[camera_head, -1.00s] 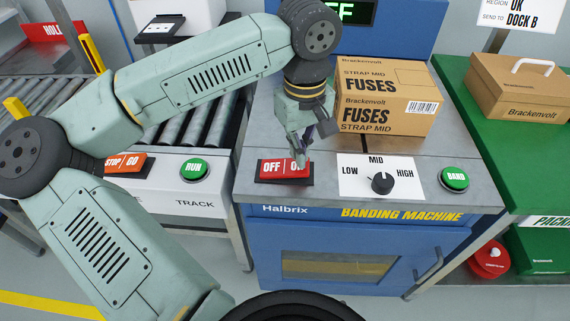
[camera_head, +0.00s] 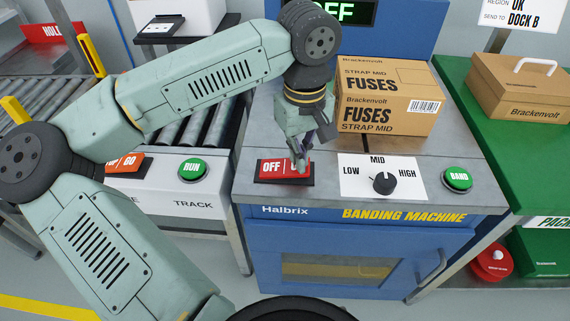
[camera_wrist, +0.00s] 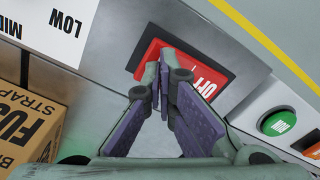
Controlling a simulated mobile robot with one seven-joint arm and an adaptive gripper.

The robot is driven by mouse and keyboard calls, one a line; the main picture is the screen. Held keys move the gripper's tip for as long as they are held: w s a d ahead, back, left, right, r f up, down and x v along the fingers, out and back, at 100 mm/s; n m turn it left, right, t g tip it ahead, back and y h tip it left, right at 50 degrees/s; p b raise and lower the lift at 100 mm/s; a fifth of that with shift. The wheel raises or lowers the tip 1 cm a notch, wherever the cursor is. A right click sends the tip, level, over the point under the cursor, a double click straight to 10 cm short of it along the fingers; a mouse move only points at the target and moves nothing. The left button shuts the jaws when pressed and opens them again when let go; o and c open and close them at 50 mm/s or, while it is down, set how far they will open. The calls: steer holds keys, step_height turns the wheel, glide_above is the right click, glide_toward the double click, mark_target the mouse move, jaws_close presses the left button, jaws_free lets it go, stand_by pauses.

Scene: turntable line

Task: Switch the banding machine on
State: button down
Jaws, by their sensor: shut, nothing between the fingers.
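The banding machine (camera_head: 370,238) is blue with a grey top. Its red OFF/ON rocker switch (camera_head: 270,168) sits at the front left of that top and also shows in the wrist view (camera_wrist: 148,52). The display (camera_head: 345,12) at the back reads OFF, partly cut by the frame edge and my arm. My gripper (camera_head: 298,168) is shut and empty, pointing down at the ON half, which it covers. In the wrist view its fingertips (camera_wrist: 165,65) overlap the switch. I cannot tell whether they touch it.
A FUSES carton (camera_head: 385,100) stands on the machine just right of my gripper. A LOW/MID/HIGH dial (camera_head: 383,183) and a green BAND button (camera_head: 457,179) lie to the right. A green RUN button (camera_head: 191,169) and STOP/GO switch (camera_head: 127,163) are at the left.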

steer(key=shift+f+b, duration=0.3)
steer(key=shift+f, duration=0.05)
steer(key=shift+r+p, duration=2.05)
steer(key=shift+r, duration=1.5)
